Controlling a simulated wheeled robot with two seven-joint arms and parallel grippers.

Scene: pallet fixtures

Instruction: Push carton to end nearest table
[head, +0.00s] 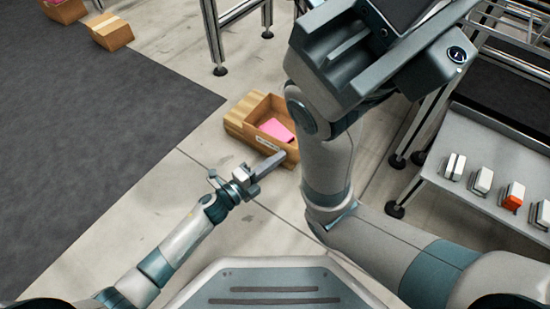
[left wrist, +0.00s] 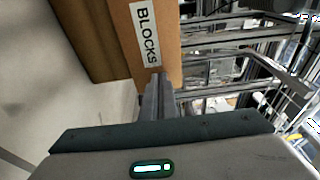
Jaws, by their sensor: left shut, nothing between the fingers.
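An open brown carton (head: 289,151) with a pink item (head: 276,129) inside stands low in front of me, at the centre of the head view. Its labelled face fills the upper middle of the left wrist view (left wrist: 168,62), with the word BLOCKS on a white label (left wrist: 145,35). My left gripper (head: 275,160) is shut and empty, its fingers at the carton's near face; in the left wrist view the fingertips (left wrist: 158,80) overlap the carton's lower edge. I cannot tell whether they touch it. My right arm crosses the head view; its gripper is not seen.
A metal rack with a grey shelf (head: 465,135) holding several white blocks and an orange one stands at the right. A metal-legged frame (head: 213,35) stands behind the carton. A dark mat (head: 90,130) covers the left floor. More cartons (head: 109,32) stand at the top left.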

